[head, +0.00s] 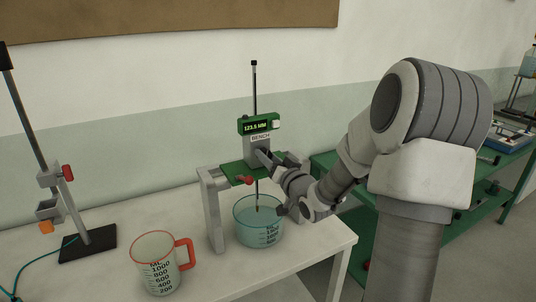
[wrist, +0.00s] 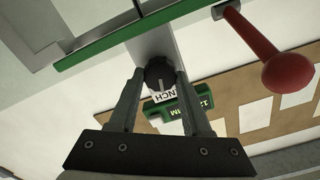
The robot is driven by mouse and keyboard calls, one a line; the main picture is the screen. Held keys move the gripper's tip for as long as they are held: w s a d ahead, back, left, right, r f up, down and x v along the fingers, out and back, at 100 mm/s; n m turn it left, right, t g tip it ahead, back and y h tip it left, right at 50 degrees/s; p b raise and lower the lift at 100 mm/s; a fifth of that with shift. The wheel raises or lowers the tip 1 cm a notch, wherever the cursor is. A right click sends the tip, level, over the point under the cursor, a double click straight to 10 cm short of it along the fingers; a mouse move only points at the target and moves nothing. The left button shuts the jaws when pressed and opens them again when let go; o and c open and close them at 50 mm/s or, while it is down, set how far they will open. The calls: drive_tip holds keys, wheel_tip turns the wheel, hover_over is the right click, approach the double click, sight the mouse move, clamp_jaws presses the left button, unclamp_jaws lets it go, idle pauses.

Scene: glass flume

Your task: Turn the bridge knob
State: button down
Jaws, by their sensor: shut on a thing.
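The bridge (head: 212,205) stands on the white bench, with grey legs and a green top. A grey block labelled BENCH (head: 260,143) sits on it, below a green display (head: 259,125) that reads about 123.5 MM. In the wrist view the dark round knob (wrist: 160,72), with a pale line on its face, sits between the two fingertips. My gripper (wrist: 160,78) is shut on this knob. In the head view my gripper (head: 269,158) reaches the block from the right, and the knob is hidden behind its fingers.
A red lever (wrist: 288,72) projects beside the knob. A red-handled jug (head: 158,264) and a clamp stand (head: 88,243) are at left. A green bench (head: 365,225) stands at right.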

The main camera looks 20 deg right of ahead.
drive_tip(key=shift+m, duration=0.4)
drive_tip(key=shift+c, duration=1.8)
unclamp_jaws()
drive_tip(key=shift+s, duration=0.1)
drive_tip(key=s+b, duration=0.9)
drive_tip(key=s, duration=0.8)
drive_tip(key=shift+d, duration=0.3)
drive_tip(key=shift+s, duration=0.15)
